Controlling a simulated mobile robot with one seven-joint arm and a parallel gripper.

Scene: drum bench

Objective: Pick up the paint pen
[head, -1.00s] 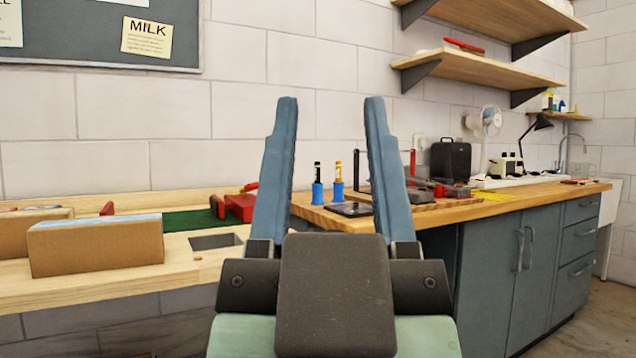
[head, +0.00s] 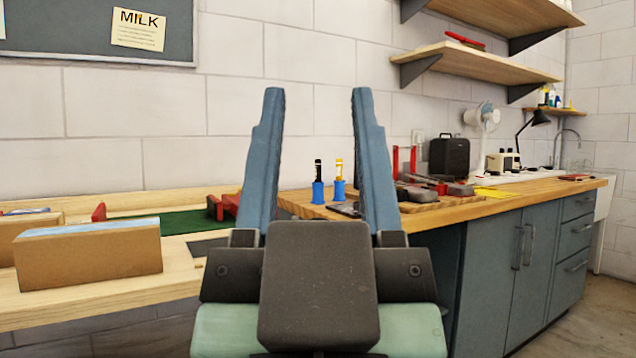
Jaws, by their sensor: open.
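Two pen-like items stand upright in blue holders on the wooden bench top. One is dark with a pale band (head: 318,168), in the left holder (head: 318,192). The other is yellow with a dark band (head: 339,166), in the right holder (head: 339,190). I cannot tell which is the paint pen. My gripper (head: 318,95) is open and empty, its two blue-grey fingers pointing up in the picture. Both pens show in the gap between the fingers, beyond the gripper, nearer the right finger. The right finger hides part of the bench behind it.
A cardboard box (head: 88,254) and a green mat (head: 165,226) with red parts lie on the pale bench at left. Metal items (head: 415,192), a red frame, a black case (head: 453,157) and a fan (head: 484,117) stand right of the pens. Shelves (head: 478,67) hang above.

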